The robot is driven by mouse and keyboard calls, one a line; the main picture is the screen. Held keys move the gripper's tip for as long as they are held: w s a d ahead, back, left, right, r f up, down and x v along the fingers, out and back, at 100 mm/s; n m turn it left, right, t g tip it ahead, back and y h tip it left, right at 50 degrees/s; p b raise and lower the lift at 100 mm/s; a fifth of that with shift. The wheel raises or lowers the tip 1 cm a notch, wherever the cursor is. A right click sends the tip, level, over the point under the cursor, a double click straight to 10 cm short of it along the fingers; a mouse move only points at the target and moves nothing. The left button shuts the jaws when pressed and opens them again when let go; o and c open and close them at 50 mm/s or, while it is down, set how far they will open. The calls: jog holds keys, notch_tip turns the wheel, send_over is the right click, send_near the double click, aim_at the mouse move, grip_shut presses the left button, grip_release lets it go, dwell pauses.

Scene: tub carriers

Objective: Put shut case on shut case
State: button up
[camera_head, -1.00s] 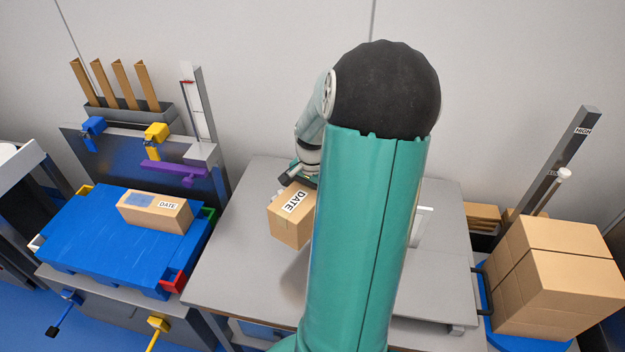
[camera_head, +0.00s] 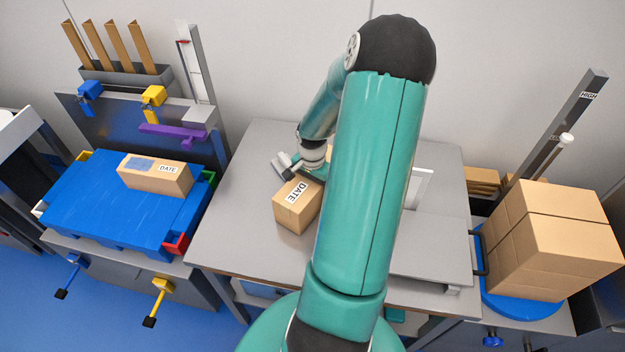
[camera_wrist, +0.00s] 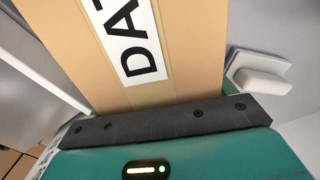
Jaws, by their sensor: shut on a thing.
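One shut cardboard case (camera_head: 294,208) with a DATE label is at the grey table, left of my arm. My gripper (camera_head: 300,170) is shut on it, at its far end. In the wrist view the case (camera_wrist: 190,60) fills the middle, with its label, right against the dark gripper edge (camera_wrist: 170,122). I cannot tell whether the case touches the table. A second shut case (camera_head: 150,178) with a DATE label and a blue patch lies on the blue pallet (camera_head: 90,215) at the left. The case's right side is partly hidden by my arm.
The grey table (camera_head: 250,160) is mostly clear around the held case. A stack of large cartons (camera_head: 545,240) stands at the right on a blue base. Yellow and blue clamps (camera_head: 153,97) and brown corner posts (camera_head: 118,50) rise behind the pallet. Red and green corner stops edge it.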

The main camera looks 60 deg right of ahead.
jog(key=o, duration=1.9)
jog(key=shift+f, duration=0.1)
jog(key=shift+o, duration=0.2)
notch_tip(320, 180, up, 12)
jog(key=shift+r, duration=0.2)
jog(key=w+a+r+n+t+h, duration=0.1)
jog(key=w+a+r+n, duration=0.25)
jog(key=a+r, duration=0.4)
jog(key=w+a+r+n+t+h, duration=0.15)
jog(key=a+r+n, duration=0.35)
jog(key=a, duration=0.6)
jog(key=s+a+r+n+t, duration=0.1)
jog(key=s+a+r+n, duration=0.1)
jog(key=a, duration=0.4)
jog(key=s+a+r+n+t+y, duration=0.1)
jog(key=s+a+r+n, duration=0.1)
jog(key=a, duration=0.4)
jog(key=s+a+r+n+t+y, duration=0.1)
jog(key=s+a+r+n, duration=0.1)
jog(key=a+n, duration=0.3)
jog(key=shift+s+a+r, duration=0.3)
jog(key=shift+a+r, duration=0.25)
jog(key=shift+r, duration=0.2)
